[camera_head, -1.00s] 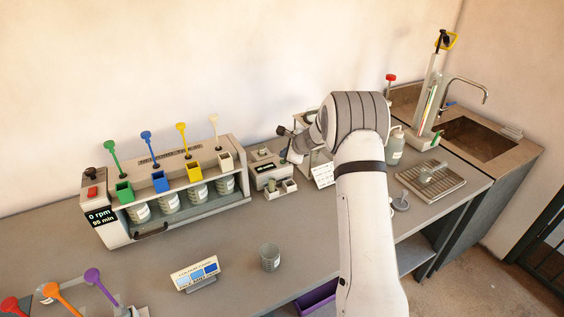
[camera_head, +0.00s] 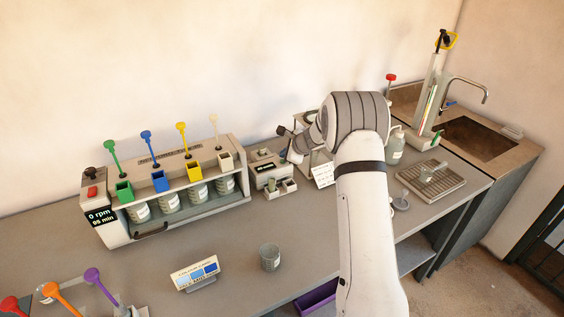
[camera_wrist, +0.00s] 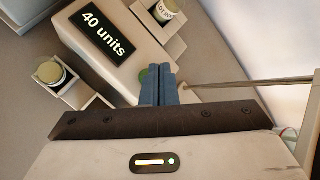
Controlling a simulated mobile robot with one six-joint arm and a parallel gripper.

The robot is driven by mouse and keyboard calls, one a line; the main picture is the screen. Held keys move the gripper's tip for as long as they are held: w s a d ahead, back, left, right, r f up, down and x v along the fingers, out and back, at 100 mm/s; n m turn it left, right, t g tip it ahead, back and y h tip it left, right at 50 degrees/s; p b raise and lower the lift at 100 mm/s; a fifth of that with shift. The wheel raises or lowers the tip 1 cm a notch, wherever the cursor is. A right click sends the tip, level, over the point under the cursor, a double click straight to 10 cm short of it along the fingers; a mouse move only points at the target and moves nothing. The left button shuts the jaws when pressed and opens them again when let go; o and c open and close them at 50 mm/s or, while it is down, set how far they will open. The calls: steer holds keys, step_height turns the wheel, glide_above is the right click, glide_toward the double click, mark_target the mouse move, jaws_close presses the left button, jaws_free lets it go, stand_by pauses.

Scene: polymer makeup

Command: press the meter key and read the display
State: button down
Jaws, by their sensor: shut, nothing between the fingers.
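The meter (camera_head: 262,164) is a pale box at the back of the bench, left of my arm. In the wrist view its black display (camera_wrist: 104,33) reads "40 units" in white. A green round key (camera_wrist: 143,76) shows beside my fingers and is partly covered by them. My gripper (camera_wrist: 159,70) is shut and empty, its blue-grey fingertips over the meter's top by the key. I cannot tell whether they touch it. A labelled vial (camera_wrist: 164,11) sits in a holder by the meter, and another lidded vial (camera_wrist: 50,73) stands in a separate holder.
A stirrer unit (camera_head: 180,200) with several coloured funnels and jars stands to the left. A beaker (camera_head: 270,258) and a colour card (camera_head: 195,274) are on the front bench. A sink (camera_head: 480,138) and a drain tray (camera_head: 431,182) lie to the right.

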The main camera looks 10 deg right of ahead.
steer(key=shift+f+b, duration=0.35)
steer(key=shift+f+b, duration=0.35)
steer(key=shift+b, duration=0.1)
stand_by(0.5)
steer(key=shift+r, duration=0.1)
steer(key=shift+r+p, duration=0.55)
steer(key=shift+r, duration=0.15)
step_height(320, 180, up, 5)
steer(key=p, duration=0.3)
steer(key=shift+p, duration=0.35)
stand_by(0.7)
